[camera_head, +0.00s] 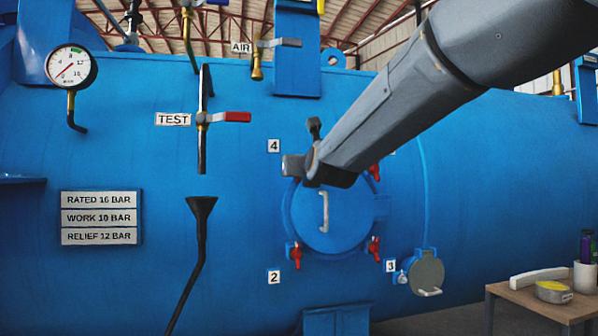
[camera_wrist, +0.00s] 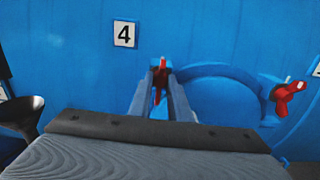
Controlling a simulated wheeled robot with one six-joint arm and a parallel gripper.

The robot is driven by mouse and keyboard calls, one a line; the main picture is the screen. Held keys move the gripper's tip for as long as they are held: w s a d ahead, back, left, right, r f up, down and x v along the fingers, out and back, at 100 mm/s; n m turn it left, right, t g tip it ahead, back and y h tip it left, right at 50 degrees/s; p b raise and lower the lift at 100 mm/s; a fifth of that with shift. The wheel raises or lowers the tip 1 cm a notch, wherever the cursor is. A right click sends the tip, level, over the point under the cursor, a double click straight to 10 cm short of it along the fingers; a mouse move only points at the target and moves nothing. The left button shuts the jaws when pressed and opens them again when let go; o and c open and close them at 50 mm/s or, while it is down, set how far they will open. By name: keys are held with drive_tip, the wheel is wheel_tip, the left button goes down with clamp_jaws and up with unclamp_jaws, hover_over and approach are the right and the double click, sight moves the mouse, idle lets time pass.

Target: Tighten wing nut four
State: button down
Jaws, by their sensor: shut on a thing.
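Wing nut four is the red wing nut (camera_wrist: 160,78) below and right of the "4" label (camera_wrist: 124,34) in the wrist view. My gripper (camera_wrist: 161,84) has its two fingers on either side of that nut and is shut on it. The nut's wings stand roughly upright between the fingers. In the head view my gripper (camera_head: 300,167) is at the upper left edge of the round blue door (camera_head: 305,215), just right of and below the "4" label (camera_head: 274,146). The nut is hidden there behind my gripper and wrist.
Other red wing nuts sit around the door: lower left (camera_head: 297,256), lower right (camera_head: 374,249), and upper right (camera_head: 374,172), partly behind my arm. The door has a pale handle (camera_head: 324,211). A black funnel (camera_head: 201,206) stands to the left. A small table (camera_head: 520,298) is at lower right.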

drive_tip(key=shift+f, duration=0.1)
drive_tip(key=c, duration=1.6)
unclamp_jaws()
drive_tip(key=shift+c, duration=0.2)
drive_tip(key=v, duration=0.7)
drive_tip(key=shift+s, duration=0.4)
drive_tip(key=shift+d, duration=0.1)
